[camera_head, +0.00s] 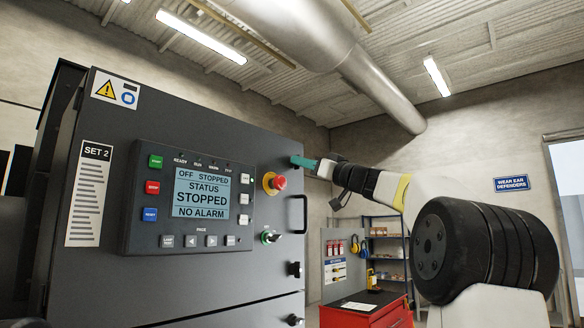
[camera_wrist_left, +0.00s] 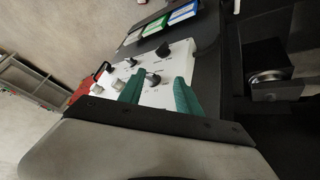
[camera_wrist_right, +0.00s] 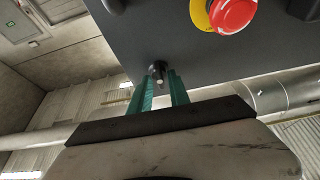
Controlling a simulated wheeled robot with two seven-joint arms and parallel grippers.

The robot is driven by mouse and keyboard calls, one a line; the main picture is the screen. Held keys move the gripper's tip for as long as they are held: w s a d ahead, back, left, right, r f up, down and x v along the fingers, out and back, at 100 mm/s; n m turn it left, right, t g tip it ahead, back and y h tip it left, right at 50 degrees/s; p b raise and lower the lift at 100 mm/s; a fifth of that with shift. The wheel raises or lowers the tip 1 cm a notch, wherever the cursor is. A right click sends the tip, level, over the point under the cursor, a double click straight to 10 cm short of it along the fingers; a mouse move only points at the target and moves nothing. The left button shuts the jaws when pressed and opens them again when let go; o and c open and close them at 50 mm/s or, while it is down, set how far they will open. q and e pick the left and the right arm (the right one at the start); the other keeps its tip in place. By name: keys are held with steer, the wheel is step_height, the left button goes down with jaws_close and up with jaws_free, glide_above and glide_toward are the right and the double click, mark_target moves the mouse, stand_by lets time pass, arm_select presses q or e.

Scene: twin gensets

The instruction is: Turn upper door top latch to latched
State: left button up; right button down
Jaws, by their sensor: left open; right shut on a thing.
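The dark grey upper door (camera_head: 200,125) of the SET 2 cabinet fills the left of the head view and looks closed. My right gripper (camera_head: 300,161) is at its top right corner, shut on the top latch. In the right wrist view, the small dark top latch (camera_wrist_right: 159,73) sits between the teal fingertips of my right gripper (camera_wrist_right: 160,80). Its exact turn angle is hard to read. My left gripper (camera_wrist_left: 160,78) is open and empty in the left wrist view, and out of the head view.
A red emergency stop (camera_head: 274,183), a key switch (camera_head: 270,237), a door handle (camera_head: 299,214) and a lower latch (camera_head: 294,269) lie below my right gripper. A white panel with knobs (camera_wrist_left: 155,75) is in front of my left gripper. A red tool cabinet (camera_head: 368,312) stands behind.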

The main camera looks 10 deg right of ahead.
steer(key=shift+m+h, duration=0.4)
steer(key=shift+m, duration=0.1)
steer(key=shift+s+a+r+m+h, duration=0.1)
steer(key=shift+m+h, duration=1.35)
steer(key=shift+m, duration=2.1)
steer(key=shift+a+r+m+h, duration=0.1)
steer(key=shift+m+h, duration=1.3)
steer(key=shift+m, duration=2.1)
steer(key=shift+s+r+m+h, duration=0.1)
steer(key=shift+m+h, duration=1.35)
steer(key=shift+m, duration=2.1)
steer(key=c, duration=1.2)
jaws_free()
steer(key=shift+c, duration=0.2)
